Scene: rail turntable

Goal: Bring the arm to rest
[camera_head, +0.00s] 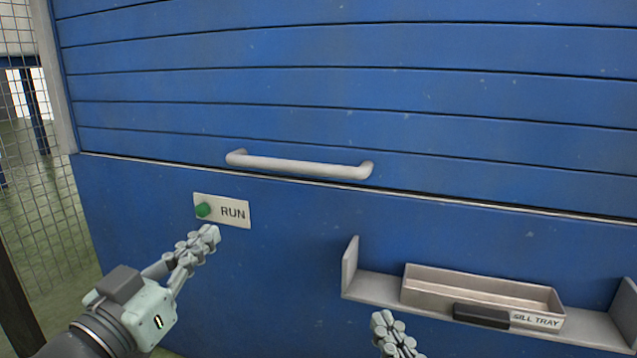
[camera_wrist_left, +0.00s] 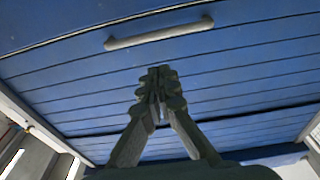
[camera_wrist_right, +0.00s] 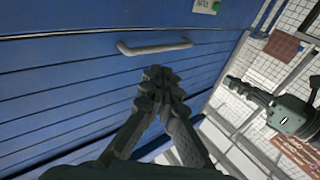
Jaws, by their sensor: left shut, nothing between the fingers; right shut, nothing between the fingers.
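My left gripper (camera_head: 210,236) is shut and empty in the head view, just below the RUN plate (camera_head: 235,212) with its green button (camera_head: 203,210). I cannot tell whether its tips touch the blue panel. Its shut fingers also show in the left wrist view (camera_wrist_left: 160,72). My right gripper (camera_head: 381,318) is shut and empty at the bottom of the head view, left of the sill tray. Its shut fingers fill the middle of the right wrist view (camera_wrist_right: 155,75). Most of the right arm is hidden below the head view's edge.
A blue slatted shutter (camera_head: 350,95) with a pale bar handle (camera_head: 300,166) stands ahead. A grey shelf (camera_head: 372,286) holds the sill tray (camera_head: 480,283), which has a black block (camera_head: 481,316) at its front. A mesh fence (camera_head: 40,190) stands at the left.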

